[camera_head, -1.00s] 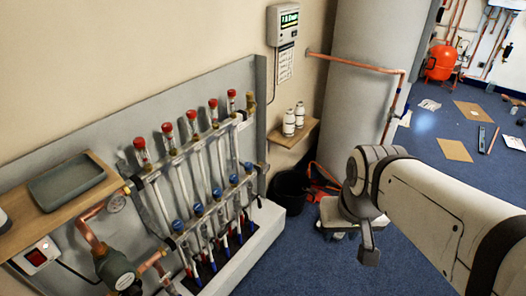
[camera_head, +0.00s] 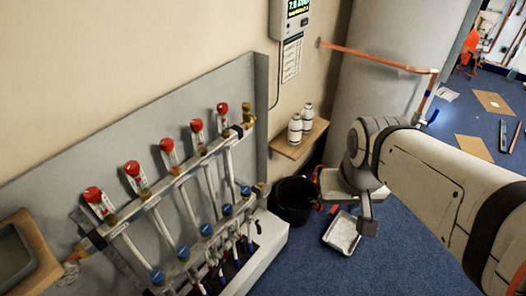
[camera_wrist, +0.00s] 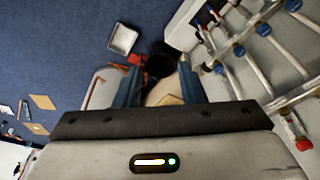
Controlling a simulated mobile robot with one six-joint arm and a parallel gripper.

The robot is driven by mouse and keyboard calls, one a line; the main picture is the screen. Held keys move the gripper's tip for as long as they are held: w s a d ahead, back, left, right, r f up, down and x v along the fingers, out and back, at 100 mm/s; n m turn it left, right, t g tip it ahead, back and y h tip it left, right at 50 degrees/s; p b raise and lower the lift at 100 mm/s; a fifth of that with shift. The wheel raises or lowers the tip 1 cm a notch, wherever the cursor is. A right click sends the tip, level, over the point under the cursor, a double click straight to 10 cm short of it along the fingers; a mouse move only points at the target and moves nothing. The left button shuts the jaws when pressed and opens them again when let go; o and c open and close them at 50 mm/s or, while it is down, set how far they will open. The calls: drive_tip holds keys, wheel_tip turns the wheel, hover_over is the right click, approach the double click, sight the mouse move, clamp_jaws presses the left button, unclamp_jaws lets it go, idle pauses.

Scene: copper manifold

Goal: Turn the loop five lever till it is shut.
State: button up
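The manifold (camera_head: 160,199) is on the grey wall panel at left, with a row of red-capped flow meters above and blue caps on the lower rail. The rightmost red cap (camera_head: 222,107) and rightmost blue cap (camera_head: 246,191) are at its far end. I cannot tell which part is the loop five lever or how it is turned. My gripper (camera_wrist: 160,88) is open and empty in the wrist view, its two fingers apart. It is to the right of the manifold in the head view, apart from it. Blue caps (camera_wrist: 238,50) also show at right in the wrist view.
A black bucket (camera_head: 294,201) and a white tray (camera_head: 342,232) stand on the blue floor beyond the manifold. A small shelf (camera_head: 291,147) holds two white bottles (camera_head: 295,129). A large grey cylinder (camera_head: 375,65) with copper pipe stands behind. Floor at bottom centre is clear.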

drive_tip(key=shift+a, duration=0.15)
drive_tip(key=w+a+f+m+g+y+b, duration=0.1)
drive_tip(key=a+f+m+g+y+b, duration=0.15)
drive_tip(key=f+b, duration=0.35)
drive_tip(key=w+a+f+m+g+y+b, duration=0.1)
drive_tip(key=a+f+g+y+b, duration=0.15)
drive_tip(key=f, duration=0.55)
drive_tip(key=m+t+y+b, duration=0.2)
drive_tip(key=m+y+b, duration=0.85)
drive_tip(key=b, duration=0.75)
approach(259, 228)
drive_tip(key=s+a+r, duration=0.6)
drive_tip(key=s+r, duration=0.5)
drive_tip(key=r, duration=0.1)
drive_tip(key=w+d+f+m+t+y+b, duration=0.1)
drive_tip(key=w+f+m+t+b, duration=0.3)
drive_tip(key=f, duration=0.4)
drive_tip(key=w+d+f+m+t+b, duration=0.25)
drive_tip(key=w+f+m, duration=0.25)
drive_tip(key=f, duration=0.3)
drive_tip(key=shift+t, duration=0.45)
drive_tip(key=b+x, duration=0.1)
drive_tip(key=x, duration=0.1)
drive_tip(key=b+x, duration=0.1)
drive_tip(key=x, duration=0.4)
drive_tip(key=shift+s+a+r+b, duration=0.2)
drive_tip(key=shift+a+r+b, duration=0.15)
drive_tip(key=shift+a+b, duration=0.05)
drive_tip(key=shift+c, duration=0.2)
clamp_jaws()
